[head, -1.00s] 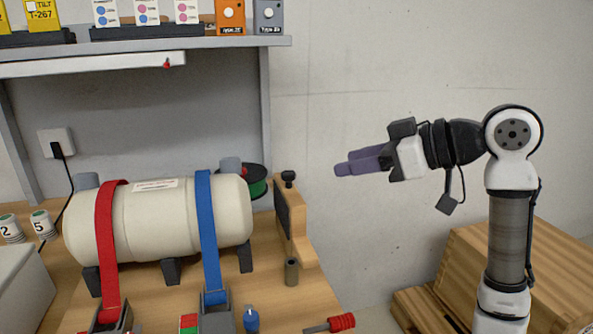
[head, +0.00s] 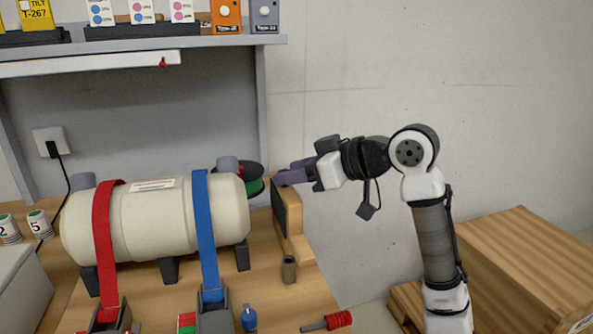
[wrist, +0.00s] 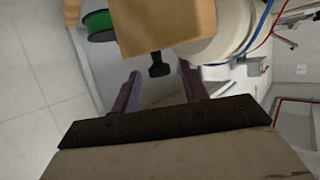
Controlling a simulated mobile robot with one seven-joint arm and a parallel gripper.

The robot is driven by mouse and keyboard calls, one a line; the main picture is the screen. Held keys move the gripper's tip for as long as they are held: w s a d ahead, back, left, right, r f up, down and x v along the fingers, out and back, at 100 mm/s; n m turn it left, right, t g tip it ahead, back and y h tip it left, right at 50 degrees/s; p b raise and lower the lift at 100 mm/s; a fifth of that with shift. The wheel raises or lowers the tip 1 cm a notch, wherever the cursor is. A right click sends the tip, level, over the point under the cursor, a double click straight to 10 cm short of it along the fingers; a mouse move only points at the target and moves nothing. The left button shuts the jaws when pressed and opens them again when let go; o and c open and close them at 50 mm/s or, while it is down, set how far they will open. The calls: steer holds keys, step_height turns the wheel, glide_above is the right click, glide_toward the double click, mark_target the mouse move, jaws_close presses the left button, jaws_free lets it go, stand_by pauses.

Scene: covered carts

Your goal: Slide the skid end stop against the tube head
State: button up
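The skid end stop is an upright wooden block (head: 289,222) with a dark pad facing the tube, standing right of the cream tube (head: 150,215). A visible gap separates the pad from the rounded tube head (head: 240,207). My gripper (head: 287,175) is at the top of the end stop, its purple fingers pointing left and covering the stop's knob in the head view. In the wrist view the fingers (wrist: 160,88) are spread apart, with the black knob (wrist: 158,65) showing between their tips and the wooden block (wrist: 165,25) beyond. I cannot tell that either finger touches the knob.
Red (head: 103,240) and blue (head: 205,235) straps cross the tube. A green spool (head: 254,186) stands behind its right end. A grey post (head: 289,270) and red-handled tool (head: 338,320) are on the bench. A shelf (head: 140,43) hangs above.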

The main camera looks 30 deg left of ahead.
jaws_close()
steer(key=shift+s+a, duration=0.95)
steer(key=shift+s, duration=0.15)
steer(key=shift+o, duration=0.5)
jaws_free()
steer(key=v, duration=1.3)
steer(key=shift+d, duration=0.4)
steer(key=shift+r, duration=0.1)
